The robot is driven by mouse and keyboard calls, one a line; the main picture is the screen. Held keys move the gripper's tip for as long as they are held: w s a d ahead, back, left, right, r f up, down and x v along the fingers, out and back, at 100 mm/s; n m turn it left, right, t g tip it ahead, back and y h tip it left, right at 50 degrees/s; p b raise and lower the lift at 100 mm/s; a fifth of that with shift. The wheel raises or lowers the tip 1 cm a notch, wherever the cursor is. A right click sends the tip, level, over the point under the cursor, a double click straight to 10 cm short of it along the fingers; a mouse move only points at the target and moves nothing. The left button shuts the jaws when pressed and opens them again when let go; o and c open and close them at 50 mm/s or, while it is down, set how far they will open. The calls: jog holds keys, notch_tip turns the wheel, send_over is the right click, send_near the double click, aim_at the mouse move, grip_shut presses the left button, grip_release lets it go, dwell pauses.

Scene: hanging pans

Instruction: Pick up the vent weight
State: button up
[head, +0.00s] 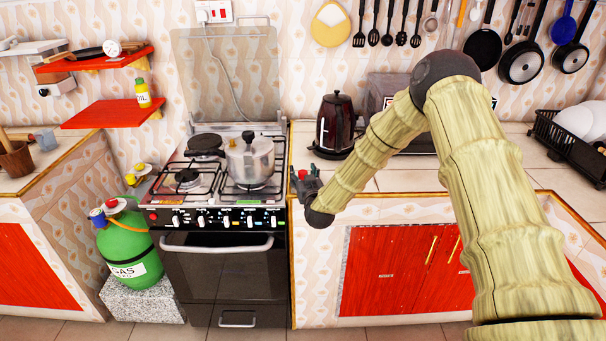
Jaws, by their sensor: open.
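My gripper (299,178) is open and empty. It is to the right of the cooker, in front of the counter edge, apart from the cooker. Its fingers are small in this view and partly overlap each other.
A dark kettle (335,125) stands on the counter behind my arm. A green gas cylinder (128,245) is left of the stove. A glass lid (228,75) stands up behind the burners.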

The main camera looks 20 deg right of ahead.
jog(key=shift+w, duration=0.3)
jog(key=shift+c, duration=0.3)
jog(key=c, duration=1.1)
jog(key=shift+r, duration=0.15)
